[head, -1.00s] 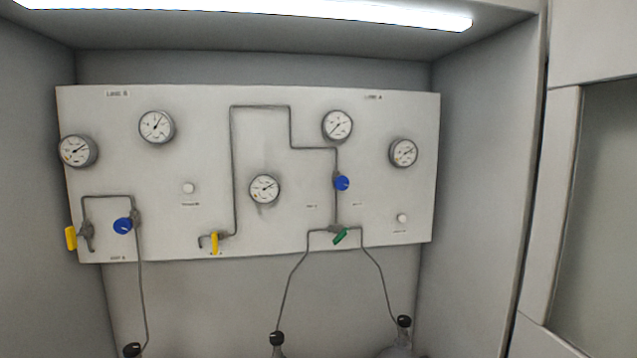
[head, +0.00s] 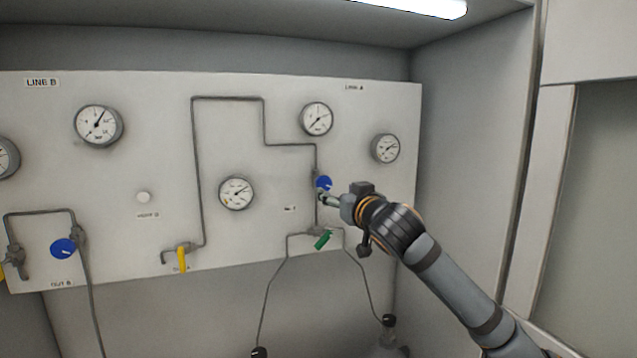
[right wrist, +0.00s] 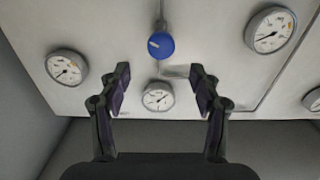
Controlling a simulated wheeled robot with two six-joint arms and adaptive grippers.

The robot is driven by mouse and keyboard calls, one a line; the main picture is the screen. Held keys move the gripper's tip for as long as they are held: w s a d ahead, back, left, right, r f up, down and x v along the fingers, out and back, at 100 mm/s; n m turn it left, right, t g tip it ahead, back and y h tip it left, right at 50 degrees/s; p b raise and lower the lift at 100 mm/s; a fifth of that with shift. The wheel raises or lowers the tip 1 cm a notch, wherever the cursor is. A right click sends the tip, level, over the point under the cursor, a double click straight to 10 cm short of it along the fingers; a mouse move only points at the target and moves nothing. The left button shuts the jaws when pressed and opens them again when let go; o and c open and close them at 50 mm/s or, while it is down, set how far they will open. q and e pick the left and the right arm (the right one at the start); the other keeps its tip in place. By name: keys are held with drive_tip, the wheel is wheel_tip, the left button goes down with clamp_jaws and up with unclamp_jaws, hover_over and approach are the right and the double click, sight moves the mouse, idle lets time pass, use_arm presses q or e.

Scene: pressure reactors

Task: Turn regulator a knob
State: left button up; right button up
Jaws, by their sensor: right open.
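The regulator A knob is the blue knob (head: 323,183) on the Line A side of the white panel, on a grey pipe. My right gripper (head: 326,198) reaches in from the right, close to this knob, and partly overlaps its lower edge in the head view. In the right wrist view, which looks upside down, the blue knob (right wrist: 160,46) shows ahead of the fingertips, between their lines. The right gripper (right wrist: 161,74) is open with nothing between its fingers. Whether a finger touches the knob cannot be told. My left gripper is not in view.
The white panel (head: 225,125) carries several round gauges. A green handle (head: 323,240) sits just below the knob. A yellow handle (head: 183,259) and another blue knob (head: 63,249) are farther left. A cabinet wall (head: 470,150) stands right of the panel.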

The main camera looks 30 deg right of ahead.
sight(325, 185)
drive_tip(key=p+x, duration=0.6)
drive_tip(key=x, duration=0.3)
drive_tip(key=shift+w+r+p, duration=0.1)
drive_tip(key=shift+w+p, duration=0.1)
drive_tip(key=shift+p, duration=0.15)
drive_tip(key=shift+w+d, duration=0.1)
drive_tip(key=shift+w, duration=0.25)
drive_tip(key=shift+c, duration=0.3)
